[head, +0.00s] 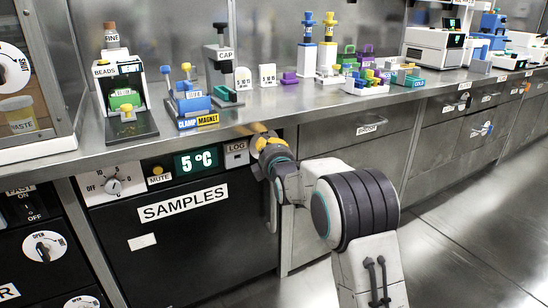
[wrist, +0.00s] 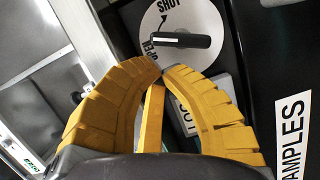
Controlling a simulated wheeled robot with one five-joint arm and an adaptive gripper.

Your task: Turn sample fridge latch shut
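The sample fridge latch is a white disc (wrist: 207,60) with a black bar handle (wrist: 195,42), high in the wrist view. It is marked SHUT above and OPEN at the left. The handle lies nearly level in that picture, its left end by the OPEN mark. My gripper (wrist: 161,70) has yellow ribbed fingers whose tips meet just below the handle, with nothing seen between the tips. I cannot tell whether they touch the disc. In the head view my gripper (head: 258,132) is at the upper right of the black SAMPLES fridge (head: 200,245) and hides the latch.
The fridge panel carries a 5 °C display (head: 197,161), a dial (head: 113,186) and a LOG plate (head: 236,155). The steel counter (head: 300,100) juts out just above, crowded with lab items. Steel drawers (head: 360,142) stand to the right. The floor (head: 470,240) at right is clear.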

